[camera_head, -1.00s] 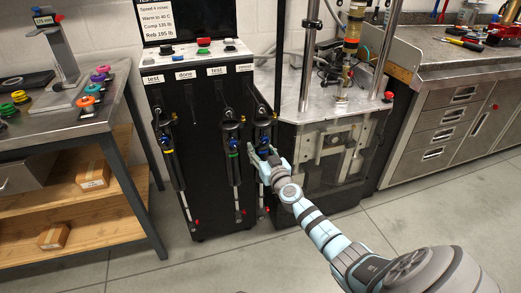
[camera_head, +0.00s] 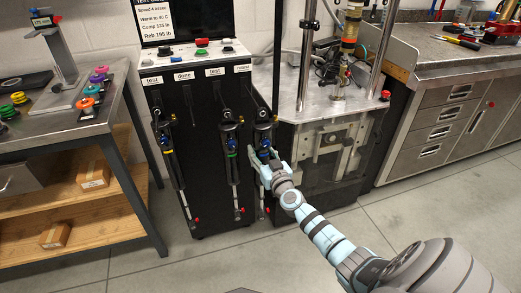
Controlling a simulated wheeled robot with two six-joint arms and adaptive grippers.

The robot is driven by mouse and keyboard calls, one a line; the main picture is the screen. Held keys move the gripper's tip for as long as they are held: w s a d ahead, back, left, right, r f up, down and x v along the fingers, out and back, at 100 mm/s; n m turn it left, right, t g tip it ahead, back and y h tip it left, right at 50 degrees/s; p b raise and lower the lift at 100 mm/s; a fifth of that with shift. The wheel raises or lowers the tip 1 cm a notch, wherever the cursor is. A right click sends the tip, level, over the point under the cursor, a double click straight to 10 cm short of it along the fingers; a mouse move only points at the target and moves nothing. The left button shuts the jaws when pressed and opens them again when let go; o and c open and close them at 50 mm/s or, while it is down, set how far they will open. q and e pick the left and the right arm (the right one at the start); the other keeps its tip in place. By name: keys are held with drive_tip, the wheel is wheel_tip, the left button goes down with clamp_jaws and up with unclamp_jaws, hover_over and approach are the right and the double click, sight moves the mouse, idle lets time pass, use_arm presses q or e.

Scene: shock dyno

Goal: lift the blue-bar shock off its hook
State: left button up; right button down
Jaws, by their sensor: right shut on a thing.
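The blue-bar shock (camera_head: 265,142) hangs upright at the right of the black cabinet's front, below the rightmost label, with blue near its middle. My right gripper (camera_head: 262,162) reaches in from the lower right and is shut on this shock at mid-height. Its fingers hide part of the shock's body; the thin lower end shows below them. The hook at its top is too small and dark to make out, so I cannot tell whether the shock still rests on it. My left gripper is not in view.
The dyno machine (camera_head: 325,150) stands just right of the cabinet (camera_head: 205,205). A metal bench (camera_head: 100,122) is at left. The floor in front is clear.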

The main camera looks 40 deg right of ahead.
sight(264, 157)
drive_tip(key=shift+s+r, duration=0.15)
drive_tip(key=shift+r, duration=0.05)
drive_tip(key=shift+s+a+p, duration=0.25)
drive_tip(key=shift+s+p, duration=0.25)
drive_tip(key=shift+s, duration=0.25)
drive_tip(key=shift+s+a+p, duration=0.15)
drive_tip(key=shift+s+p, duration=0.15)
drive_tip(key=shift+s, duration=0.1)
idle(0.3)
drive_tip(key=shift+s+a+p, duration=0.2)
drive_tip(key=shift+s+p, duration=0.15)
drive_tip(key=p+v, duration=0.1)
drive_tip(key=v, duration=0.1)
drive_tip(key=shift+s+a+r, duration=0.15)
drive_tip(key=shift+s+a, duration=0.05)
drive_tip(key=shift+s, duration=0.2)
drive_tip(key=shift+s+a, duration=0.15)
drive_tip(key=shift+s, duration=0.3)
